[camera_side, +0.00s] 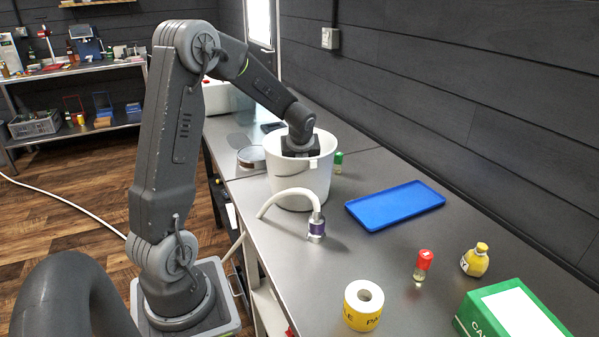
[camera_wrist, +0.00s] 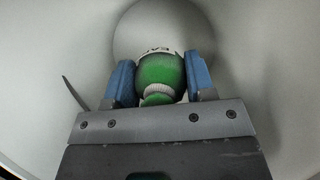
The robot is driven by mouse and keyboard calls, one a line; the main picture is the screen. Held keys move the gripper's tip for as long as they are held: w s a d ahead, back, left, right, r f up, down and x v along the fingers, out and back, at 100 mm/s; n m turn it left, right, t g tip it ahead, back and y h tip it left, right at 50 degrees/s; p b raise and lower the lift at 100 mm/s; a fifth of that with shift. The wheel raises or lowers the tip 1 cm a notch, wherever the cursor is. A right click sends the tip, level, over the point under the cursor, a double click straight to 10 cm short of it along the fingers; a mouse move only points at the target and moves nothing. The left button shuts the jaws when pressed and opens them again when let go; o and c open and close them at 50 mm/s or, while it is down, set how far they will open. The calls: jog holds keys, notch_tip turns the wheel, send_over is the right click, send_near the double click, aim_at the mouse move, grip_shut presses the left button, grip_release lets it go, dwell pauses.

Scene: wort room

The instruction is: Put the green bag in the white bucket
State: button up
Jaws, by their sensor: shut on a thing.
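The white bucket (camera_side: 298,186) stands on the dark bench, and my arm reaches down into its mouth. My gripper (camera_side: 300,152) is at the bucket's opening, its fingers hidden by the bucket wall in the side view. In the wrist view, the blue fingers of my gripper (camera_wrist: 161,82) are shut on the green bag (camera_wrist: 158,70), which has a white lettered label and a white ridged band. The pale bucket inside (camera_wrist: 60,45) surrounds the bag. I cannot tell whether the bag touches the bottom.
A white curved pipe with a purple collar (camera_side: 316,225) stands just in front of the bucket. A blue tray (camera_side: 395,205) lies to the right. Nearer are a tape roll (camera_side: 363,304), a red-capped vial (camera_side: 422,266), a yellow bottle (camera_side: 475,260) and a green box (camera_side: 510,312).

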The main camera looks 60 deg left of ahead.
jog(key=shift+f, duration=2.65)
jog(key=shift+f, duration=0.15)
jog(key=o, duration=1)
jog(key=r, duration=0.6)
jog(key=d+r, duration=0.1)
jog(key=r, duration=0.2)
jog(key=shift+s+r, duration=0.15)
jog(key=shift+s, duration=0.05)
jog(key=shift+r, duration=0.4)
